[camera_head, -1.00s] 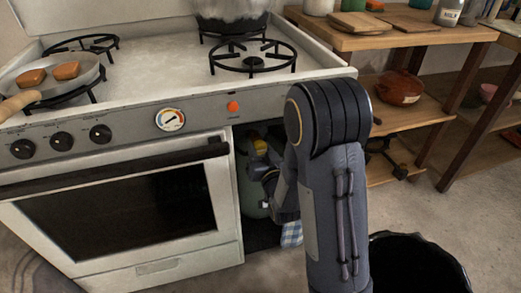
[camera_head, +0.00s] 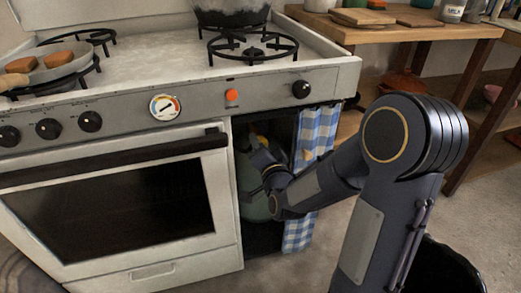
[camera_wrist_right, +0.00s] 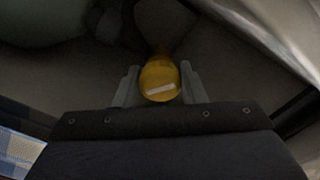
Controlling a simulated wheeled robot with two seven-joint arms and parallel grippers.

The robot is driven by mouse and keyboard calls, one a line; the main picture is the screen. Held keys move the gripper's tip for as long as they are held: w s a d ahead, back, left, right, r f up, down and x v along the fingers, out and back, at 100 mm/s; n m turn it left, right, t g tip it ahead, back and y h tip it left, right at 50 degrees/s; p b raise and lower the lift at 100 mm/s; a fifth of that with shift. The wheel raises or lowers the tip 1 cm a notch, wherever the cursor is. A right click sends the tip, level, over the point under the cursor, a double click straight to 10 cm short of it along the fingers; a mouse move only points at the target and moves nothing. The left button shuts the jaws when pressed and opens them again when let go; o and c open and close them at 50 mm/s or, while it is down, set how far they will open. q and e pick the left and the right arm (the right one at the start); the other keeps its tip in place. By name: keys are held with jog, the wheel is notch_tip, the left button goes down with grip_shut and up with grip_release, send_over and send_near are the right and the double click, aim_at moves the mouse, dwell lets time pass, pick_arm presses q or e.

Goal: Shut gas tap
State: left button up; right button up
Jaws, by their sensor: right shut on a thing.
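The gas tap (camera_wrist_right: 160,78) is a rounded yellow-orange knob with a pale bar mark across it, seen in the right wrist view. My right gripper (camera_wrist_right: 160,88) is shut on it, with one grey finger on each side. In the head view my right gripper (camera_head: 262,158) reaches into the open compartment beside the oven and mostly hides the tap. A green gas cylinder (camera_head: 249,197) stands in that compartment, partly covered by my arm. My left gripper is in neither view.
A blue checked curtain (camera_head: 318,128) hangs at the compartment's right side, close to my right forearm. The oven door (camera_head: 110,210) is shut on the left. A black bin (camera_head: 447,272) stands at lower right. A wooden shelf unit (camera_head: 400,35) stands behind.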

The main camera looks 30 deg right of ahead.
jog(key=m, duration=0.5)
jog(key=shift+m, duration=2.6)
jog(key=o, duration=1)
jog(key=p+v, duration=0.1)
jog(key=v, duration=0.6)
jog(key=shift+s, duration=0.4)
jog(key=shift+a+r, duration=0.1)
